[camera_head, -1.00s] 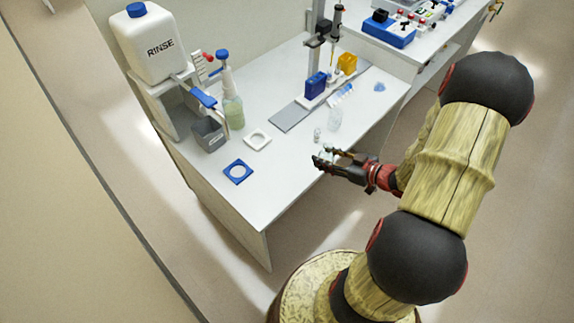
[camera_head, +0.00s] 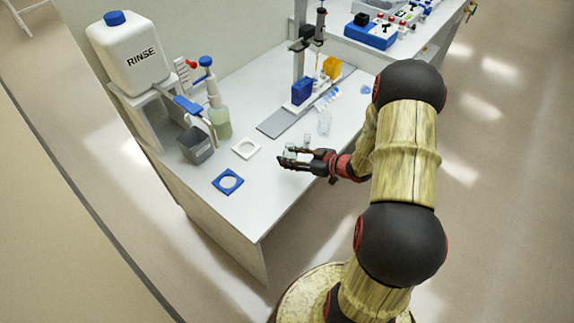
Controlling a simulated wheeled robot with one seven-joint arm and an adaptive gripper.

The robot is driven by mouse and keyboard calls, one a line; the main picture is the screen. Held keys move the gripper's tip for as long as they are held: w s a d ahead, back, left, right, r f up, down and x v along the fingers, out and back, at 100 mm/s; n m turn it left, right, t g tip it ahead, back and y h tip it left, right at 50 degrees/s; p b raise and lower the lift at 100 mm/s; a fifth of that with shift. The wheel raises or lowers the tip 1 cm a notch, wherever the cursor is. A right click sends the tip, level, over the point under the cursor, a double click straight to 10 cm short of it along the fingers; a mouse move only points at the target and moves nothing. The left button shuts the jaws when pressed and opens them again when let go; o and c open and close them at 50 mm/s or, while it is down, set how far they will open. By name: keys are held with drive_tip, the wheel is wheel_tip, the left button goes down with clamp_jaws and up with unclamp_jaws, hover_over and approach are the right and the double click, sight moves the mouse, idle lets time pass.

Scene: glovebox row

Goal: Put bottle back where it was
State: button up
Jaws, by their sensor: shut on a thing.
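My gripper (camera_head: 287,158) is at the front part of the white bench, shut on a small clear, pale-green bottle (camera_head: 291,152). The fingers hide part of this bottle, and I cannot tell whether its base touches the bench. A white square holder with a round hole (camera_head: 238,152) lies just left of the gripper. A blue square holder with a round hole (camera_head: 218,187) lies farther left and nearer the bench's front. Both holes look empty.
A small vial (camera_head: 307,138) and clear bottle (camera_head: 324,127) stand behind the gripper. A pipette stand (camera_head: 297,57) is behind.

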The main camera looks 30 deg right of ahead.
drive_tip(key=shift+w+f+b, duration=0.35)
drive_tip(key=shift+w+f, duration=0.5)
drive_tip(key=shift+f, duration=0.2)
drive_tip(key=shift+w+f+b, duration=0.2)
drive_tip(key=shift+f+b, duration=0.7)
drive_tip(key=shift+f, duration=0.75)
drive_tip(key=shift+f, duration=0.15)
drive_tip(key=o, duration=1.3)
